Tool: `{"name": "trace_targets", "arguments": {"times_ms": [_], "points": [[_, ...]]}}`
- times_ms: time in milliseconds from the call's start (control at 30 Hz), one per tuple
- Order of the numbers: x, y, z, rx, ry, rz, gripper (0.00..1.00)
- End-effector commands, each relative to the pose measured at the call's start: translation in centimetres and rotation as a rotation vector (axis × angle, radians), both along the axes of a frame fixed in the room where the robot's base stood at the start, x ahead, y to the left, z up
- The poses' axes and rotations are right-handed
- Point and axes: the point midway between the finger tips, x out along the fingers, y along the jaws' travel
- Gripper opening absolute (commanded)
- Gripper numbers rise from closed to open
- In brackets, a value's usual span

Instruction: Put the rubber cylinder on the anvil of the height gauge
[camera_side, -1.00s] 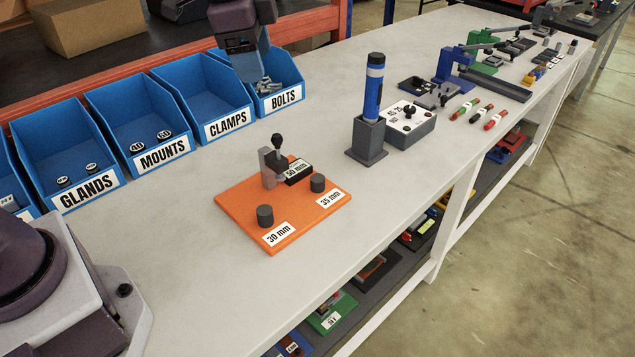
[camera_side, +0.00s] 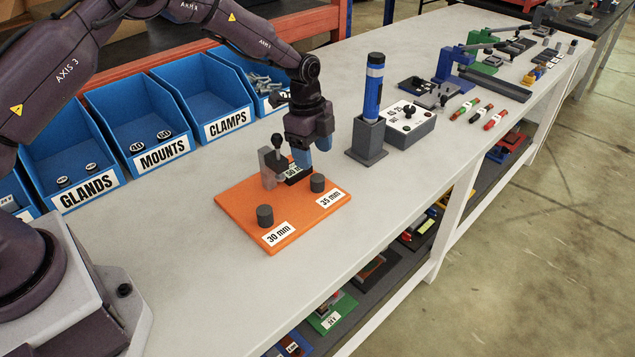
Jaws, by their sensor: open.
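An orange board (camera_side: 240,205) lies on the bench. One dark rubber cylinder (camera_side: 265,216) stands upright by the 30 mm label, and another (camera_side: 317,183) by the 35 mm label. A grey upright with a black knob (camera_side: 276,150), perhaps the height gauge, stands at the back of the board. Beside it is a black block with a white label (camera_side: 292,173), now partly hidden by my gripper. My gripper (camera_side: 308,163) points down with blue fingers, open, over the back of the board, behind the 35 mm cylinder. I cannot tell what lies between the fingers.
Blue bins marked GLANDS (camera_side: 88,196), MOUNTS (camera_side: 165,153) and CLAMPS (camera_side: 224,126) line the back; a bolts bin (camera_side: 240,75) is partly behind my arm. A blue cylinder in a dark holder (camera_side: 372,100) and a grey box (camera_side: 408,127) stand right. The front bench strip is clear.

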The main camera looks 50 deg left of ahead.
Motion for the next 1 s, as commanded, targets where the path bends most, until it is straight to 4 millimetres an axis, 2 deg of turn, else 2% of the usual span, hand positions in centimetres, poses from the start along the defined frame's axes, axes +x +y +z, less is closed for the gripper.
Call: {"name": "trace_targets", "arguments": {"times_ms": [100, 267, 533, 667, 867, 1000], "points": [[0.0, -0.2, -1.4, 0.0, 0.001, -0.001, 0.63], [0.0, -0.4, -2.4, 0.0, 0.001, -0.001, 0.63], [0.0, -1.2, -6.2, 0.001, 0.002, 0.0, 0.63], [0.0, -1.3, -6.9, 0.0, 0.0, 0.0, 0.63], [0.0, -1.3, -6.9, 0.0, -0.001, 0.0, 0.63], [0.0, -1.3, -6.9, 0.0, -0.001, 0.0, 0.33]]}}
